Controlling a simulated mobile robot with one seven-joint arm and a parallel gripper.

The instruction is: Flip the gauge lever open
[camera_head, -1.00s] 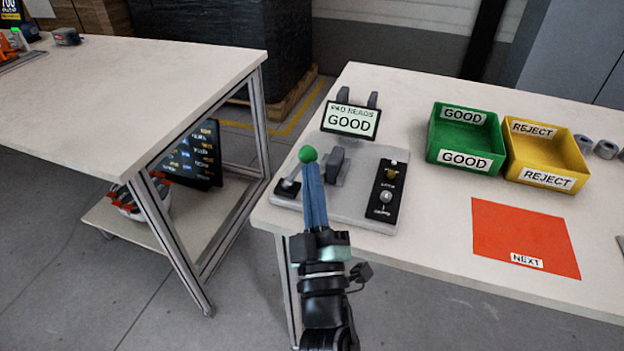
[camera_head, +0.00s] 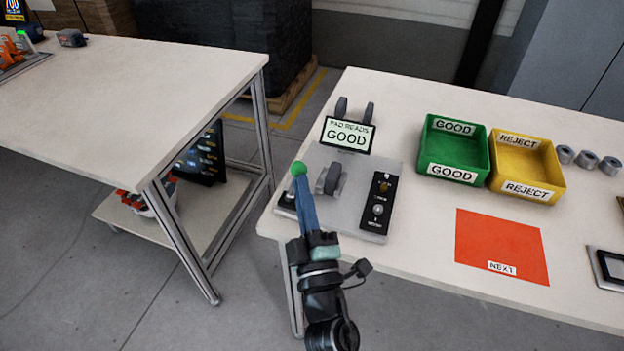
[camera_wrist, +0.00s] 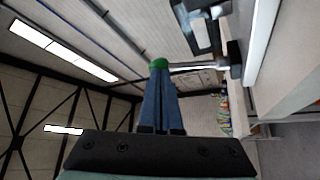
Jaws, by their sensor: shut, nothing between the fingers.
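The gauge lever's green ball knob (camera_head: 299,168) stands above the left side of the grey gauge plate (camera_head: 345,215). My gripper (camera_head: 300,183) has its blue fingers together with nothing between them. Its tips are right at the knob, touching or nearly so. The fingers hide most of the lever's shaft, and its dark base (camera_head: 284,201) shows at the left. In the wrist view, the green knob (camera_wrist: 158,64) appears just beyond the tips of the closed fingers (camera_wrist: 159,80). A grey pad holder (camera_head: 331,179) stands right of the fingers. The gauge display (camera_head: 346,135) reads "PAD READS GOOD".
A black switch panel (camera_head: 378,203) lies on the plate's right side. A green GOOD bin (camera_head: 424,145) and yellow REJECT bin (camera_head: 495,160) stand farther right. An orange NEXT mat (camera_head: 500,240) lies in front. Another table (camera_head: 130,95) is at the left, across a gap.

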